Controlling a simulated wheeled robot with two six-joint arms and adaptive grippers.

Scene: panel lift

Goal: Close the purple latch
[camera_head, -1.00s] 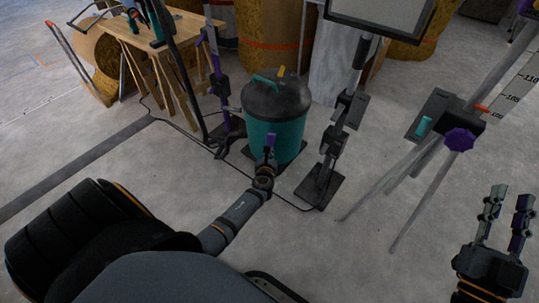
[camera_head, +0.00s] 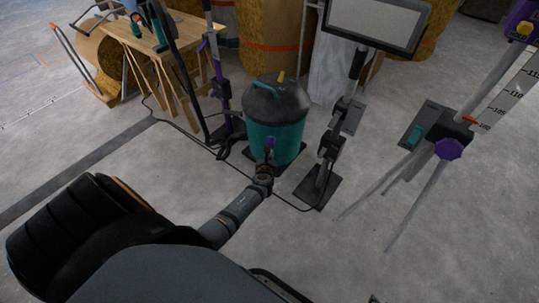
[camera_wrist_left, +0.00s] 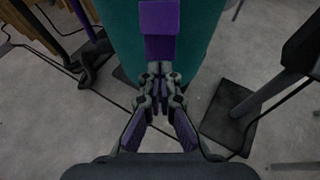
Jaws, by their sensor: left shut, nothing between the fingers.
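The purple latch (camera_head: 270,144) is on the front of a teal canister (camera_head: 290,138) with a black lid. In the left wrist view the latch (camera_wrist_left: 158,30) is a purple block near the top centre, against the teal wall. My left gripper (camera_head: 264,166) is just below and in front of the latch. In the left wrist view its fingertips (camera_wrist_left: 160,78) are together and empty, just under the latch's lower end. I cannot tell whether they touch it. My right gripper is out of view.
A black-based stand (camera_head: 317,187) is right of the canister, and a dark stand with purple parts (camera_head: 222,92) is left of it. A tripod (camera_head: 447,150) with a purple knob is at the right. A cable (camera_head: 290,202) runs along the floor. A wooden table (camera_head: 178,30) is at the back left.

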